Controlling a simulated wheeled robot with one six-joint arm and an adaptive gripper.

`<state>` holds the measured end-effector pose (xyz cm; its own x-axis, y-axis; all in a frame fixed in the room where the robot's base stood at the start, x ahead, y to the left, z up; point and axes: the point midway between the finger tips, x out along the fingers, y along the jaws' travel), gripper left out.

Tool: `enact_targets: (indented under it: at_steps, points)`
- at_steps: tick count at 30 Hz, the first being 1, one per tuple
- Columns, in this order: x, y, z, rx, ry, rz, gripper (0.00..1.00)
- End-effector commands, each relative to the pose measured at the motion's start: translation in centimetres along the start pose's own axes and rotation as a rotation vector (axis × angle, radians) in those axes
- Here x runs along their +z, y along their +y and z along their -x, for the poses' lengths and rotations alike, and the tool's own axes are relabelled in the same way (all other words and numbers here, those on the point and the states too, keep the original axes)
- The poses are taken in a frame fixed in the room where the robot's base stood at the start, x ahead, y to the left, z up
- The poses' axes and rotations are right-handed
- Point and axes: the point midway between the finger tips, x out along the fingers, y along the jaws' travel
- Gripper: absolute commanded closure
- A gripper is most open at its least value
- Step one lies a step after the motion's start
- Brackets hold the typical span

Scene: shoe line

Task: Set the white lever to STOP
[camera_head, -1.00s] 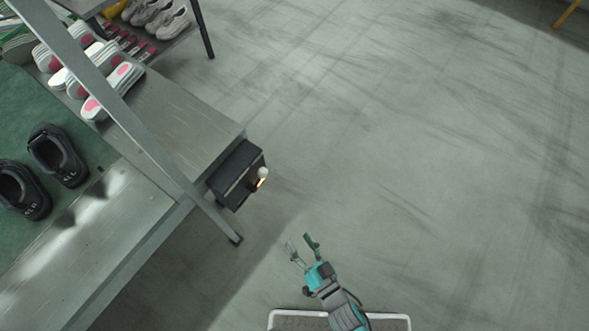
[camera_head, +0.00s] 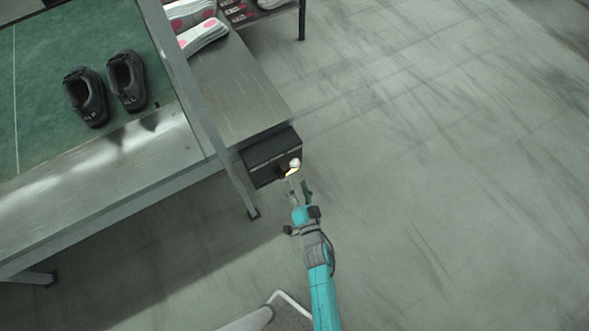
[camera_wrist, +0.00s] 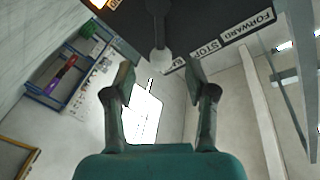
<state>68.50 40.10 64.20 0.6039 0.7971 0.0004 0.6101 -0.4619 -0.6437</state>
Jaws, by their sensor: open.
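The white lever's round knob (camera_head: 295,162) is at the right end of the front of a black box (camera_head: 262,160) under the bench's end. In the wrist view the knob (camera_wrist: 160,62) and its stem are just beyond and between my fingertips, apart from both. The STOP label (camera_wrist: 208,49) lies between the FORWARD label (camera_wrist: 250,23) and a third label (camera_wrist: 175,64), partly hidden, starting with "BA". The knob sits beside that third label, away from STOP. My gripper (camera_head: 298,187) is open and empty, just in front of the box; it also shows in the wrist view (camera_wrist: 160,82).
A metal bench leg (camera_head: 238,190) stands left of the box. Black shoes (camera_head: 128,80) rest on the green belt (camera_head: 45,50), and white-and-pink shoe parts (camera_head: 203,35) lie on the bench. The floor to the right is clear.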

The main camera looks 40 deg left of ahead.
Motion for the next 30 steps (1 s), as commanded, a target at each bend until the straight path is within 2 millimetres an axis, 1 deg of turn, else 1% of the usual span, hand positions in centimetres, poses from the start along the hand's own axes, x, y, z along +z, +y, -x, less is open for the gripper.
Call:
enact_targets:
  at_steps: [1,3,6,10,15,24,26,27,29,30]
  points:
    - [-0.1,-0.1,-1.1,-0.002,0.001,0.0,0.44]
    - [0.0,-0.1,-2.2,-0.002,0.0,0.0,0.44]
    - [-0.1,-0.1,-3.7,0.0,0.001,0.0,0.44]
    - [0.0,0.0,-5.0,0.0,0.0,0.0,0.44]
    - [0.0,0.0,-5.9,0.001,0.0,0.0,0.44]
    - [0.0,0.0,-6.0,0.001,0.0,0.001,0.44]
    - [0.0,0.0,-6.0,0.001,0.0,0.001,0.59]
    - [0.0,0.0,-6.0,0.001,0.0,0.001,0.69]
    - [0.0,0.0,-6.0,0.001,0.0,0.001,0.84]
    - [0.0,0.0,-6.0,0.001,0.0,0.0,0.94]
